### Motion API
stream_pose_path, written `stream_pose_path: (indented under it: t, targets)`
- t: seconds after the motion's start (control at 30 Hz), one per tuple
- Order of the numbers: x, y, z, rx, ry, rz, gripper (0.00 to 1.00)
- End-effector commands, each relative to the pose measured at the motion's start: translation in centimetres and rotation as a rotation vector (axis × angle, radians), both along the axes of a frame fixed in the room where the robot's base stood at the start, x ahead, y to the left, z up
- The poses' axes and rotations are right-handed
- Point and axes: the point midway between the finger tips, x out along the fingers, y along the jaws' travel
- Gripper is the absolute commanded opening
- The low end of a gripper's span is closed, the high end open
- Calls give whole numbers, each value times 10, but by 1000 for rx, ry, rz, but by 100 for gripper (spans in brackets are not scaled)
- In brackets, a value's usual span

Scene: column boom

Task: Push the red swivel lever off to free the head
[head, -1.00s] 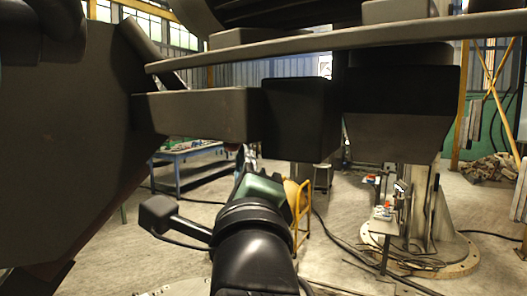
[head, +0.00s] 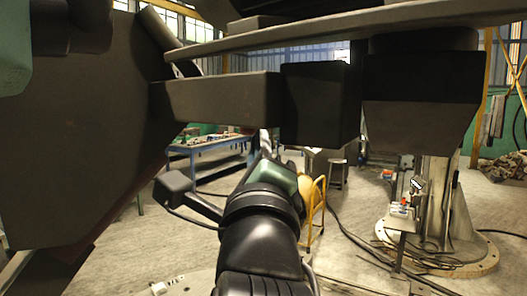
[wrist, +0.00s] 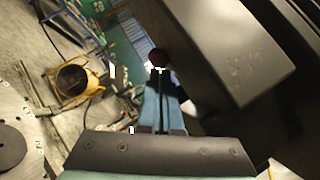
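I cannot make out a red swivel lever in either view. Large dark machine parts hang overhead in the head view: a long boxy arm (head: 215,101) ending in a dark block (head: 318,105), with a tapered dark housing (head: 422,100) to its right. My arm reaches forward below the block, and its fingers are not clear there. In the wrist view my gripper (wrist: 160,85) has its blue fingers side by side with only a thin dark line between them, and nothing shows held. A dark round knob (wrist: 159,58) appears just past the fingertips. A big dark box (wrist: 225,50) is close on the right.
A blue table (head: 208,147) with small items stands behind on the left. A yellow-framed stand (head: 317,200) and a round-based column (head: 435,250) with cables stand on the floor. A large dark panel (head: 75,140) fills the left. Open floor lies below.

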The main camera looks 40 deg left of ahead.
Motion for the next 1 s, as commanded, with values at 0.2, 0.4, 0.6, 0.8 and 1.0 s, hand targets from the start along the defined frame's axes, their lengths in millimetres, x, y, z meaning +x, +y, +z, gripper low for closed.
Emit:
stream_pose_path:
  t: [0.2, 0.4, 0.6, 0.8, 1.0]
  targets:
    - [-4, 8, 4, 113, 23, 7, 0]
    - [-6, 16, 13, 289, 67, 9, 0]
    - [-8, 23, 25, 474, 113, 11, 0]
    - [-8, 25, 37, 639, 154, 9, 0]
    - [-8, 26, 47, 765, 186, 7, 0]
